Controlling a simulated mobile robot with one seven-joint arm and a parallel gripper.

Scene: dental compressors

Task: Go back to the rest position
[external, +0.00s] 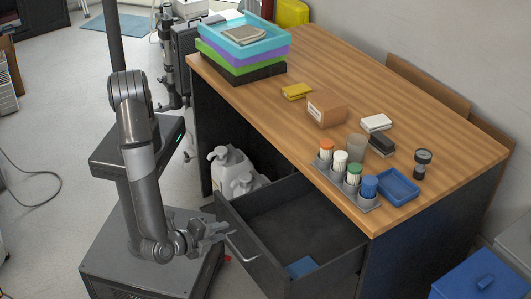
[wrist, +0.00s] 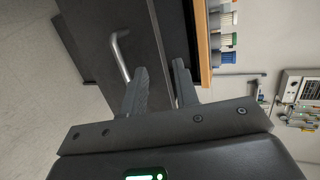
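My gripper (external: 224,231) is at the front of the open drawer (external: 300,225), near its metal handle (external: 241,246). In the wrist view my gripper (wrist: 159,65) has its two fingers apart, with nothing held between them. The handle (wrist: 121,55) shows left of the left finger, and the drawer front's top edge runs through the view between the fingers. I cannot tell whether a finger touches the drawer. A blue item (external: 301,267) lies inside the drawer.
The wooden desk (external: 420,130) stands right of my arm. On it are a rack (external: 345,187) of capped bottles, a blue tray (external: 398,186), a cardboard box (external: 326,108) and stacked trays (external: 243,50). White jugs (external: 232,168) stand under the desk. Floor to the left is mostly clear.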

